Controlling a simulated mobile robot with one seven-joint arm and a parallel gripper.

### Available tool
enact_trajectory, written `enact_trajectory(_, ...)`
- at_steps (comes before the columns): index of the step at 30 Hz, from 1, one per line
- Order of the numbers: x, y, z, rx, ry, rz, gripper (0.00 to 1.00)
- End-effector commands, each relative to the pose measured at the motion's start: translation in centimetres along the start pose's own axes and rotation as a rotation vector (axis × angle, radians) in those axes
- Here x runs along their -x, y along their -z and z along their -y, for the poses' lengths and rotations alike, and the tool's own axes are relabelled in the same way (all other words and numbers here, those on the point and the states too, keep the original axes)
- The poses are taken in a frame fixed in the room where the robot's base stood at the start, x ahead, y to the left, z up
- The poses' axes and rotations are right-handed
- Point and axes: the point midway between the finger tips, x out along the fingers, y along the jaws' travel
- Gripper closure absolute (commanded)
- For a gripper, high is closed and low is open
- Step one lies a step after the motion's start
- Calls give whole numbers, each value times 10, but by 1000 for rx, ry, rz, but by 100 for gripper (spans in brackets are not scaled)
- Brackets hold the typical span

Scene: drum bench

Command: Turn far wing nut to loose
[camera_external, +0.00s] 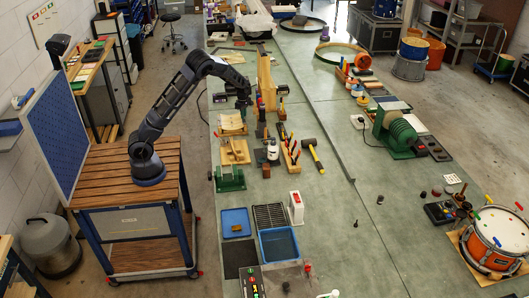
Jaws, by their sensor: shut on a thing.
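My gripper (243,101) is at the end of my arm, low over the green bench, just left of an upright wooden stand (266,80). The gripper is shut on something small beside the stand. The thing between the fingers is too small and too dark to make out. The far wing nut cannot be picked out in this view; the gripper and its wrist cover part of that spot.
The green bench (345,215) is crowded around my gripper. A light wooden board (232,122) lies just in front. A mallet (313,150) and a rack of screwdrivers (291,152) lie nearer. An orange drum (494,240) stands at the lower right.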

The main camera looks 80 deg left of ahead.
Motion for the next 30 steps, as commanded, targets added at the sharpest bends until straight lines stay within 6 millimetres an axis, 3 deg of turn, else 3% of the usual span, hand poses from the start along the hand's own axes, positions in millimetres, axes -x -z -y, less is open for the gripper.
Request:
enact_trajectory(15,1,-1,0,440,-2,1,100)
enact_trajectory(30,1,-1,0,620,-2,2,100)
